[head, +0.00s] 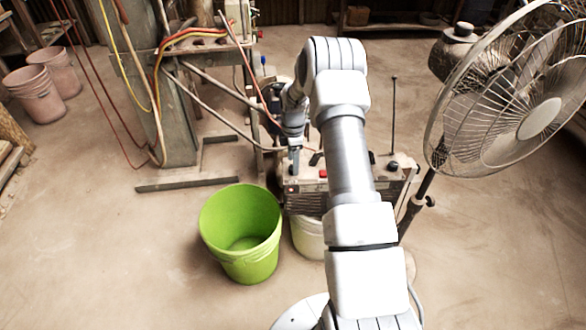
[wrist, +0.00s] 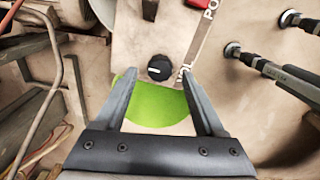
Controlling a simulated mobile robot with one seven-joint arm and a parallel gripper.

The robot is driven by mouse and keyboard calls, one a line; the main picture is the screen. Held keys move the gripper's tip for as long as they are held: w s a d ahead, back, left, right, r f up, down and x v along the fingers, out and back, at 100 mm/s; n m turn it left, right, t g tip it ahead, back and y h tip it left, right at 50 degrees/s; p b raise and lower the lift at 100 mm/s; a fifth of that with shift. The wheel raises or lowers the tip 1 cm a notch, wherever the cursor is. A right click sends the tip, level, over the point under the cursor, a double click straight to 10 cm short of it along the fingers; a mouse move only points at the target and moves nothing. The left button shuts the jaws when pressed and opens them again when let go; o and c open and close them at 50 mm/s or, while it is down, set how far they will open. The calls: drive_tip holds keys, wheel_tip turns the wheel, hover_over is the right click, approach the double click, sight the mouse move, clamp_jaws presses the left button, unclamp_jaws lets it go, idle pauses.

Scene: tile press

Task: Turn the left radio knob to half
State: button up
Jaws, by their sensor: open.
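The radio (head: 306,188) is a box low in the middle of the head view, partly hidden by my arm. In the wrist view its pale panel (wrist: 135,40) carries a round black knob (wrist: 159,68) with a short white mark on its left part. "VOL" lettering stands beside this knob, to its right. My gripper (wrist: 158,76) is open and empty, and the knob appears between its fingertips. I cannot tell whether the fingers reach down to the knob. In the head view my gripper (head: 294,160) is over the radio's left end; the knob there is hidden.
A green bucket (head: 240,225) stands in front of the radio, and a pale bucket (head: 307,237) is below it. A fan (head: 510,100) stands at the right. A metal stand with hoses (head: 165,100) is at the left. The radio's thin antenna (head: 393,115) points up. The front left floor is clear.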

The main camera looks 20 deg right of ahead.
drive_tip(key=shift+f, duration=1.15)
clamp_jaws()
